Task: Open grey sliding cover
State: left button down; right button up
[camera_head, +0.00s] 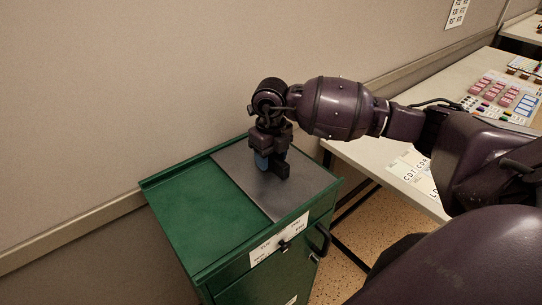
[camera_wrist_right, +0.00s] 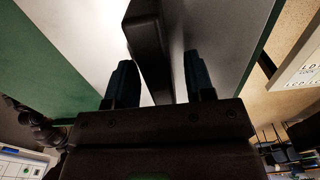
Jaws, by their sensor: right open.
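The grey sliding cover (camera_head: 240,163) lies flat over the right part of the green cabinet's top. A dark upright handle (camera_head: 283,169) stands on it. My right gripper (camera_head: 267,158) points down at this handle from above. In the right wrist view, the open fingers (camera_wrist_right: 158,82) stand on either side of the dark handle (camera_wrist_right: 148,35), with a visible gap on the right side. Contact with the left finger cannot be told. The grey cover (camera_wrist_right: 90,35) shows behind them. My left gripper is not in view.
The green cabinet (camera_head: 190,215) stands against a beige wall (camera_head: 130,80). It has a black side handle (camera_head: 321,241) and a white label (camera_head: 279,238) in front. A light table (camera_head: 385,155) with cards and pink blocks stands to the right. The green top left of the cover is clear.

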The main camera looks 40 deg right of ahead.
jog(key=c, duration=0.9)
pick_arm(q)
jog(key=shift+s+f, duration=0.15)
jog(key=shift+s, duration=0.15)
pick_arm(e)
grip_shut()
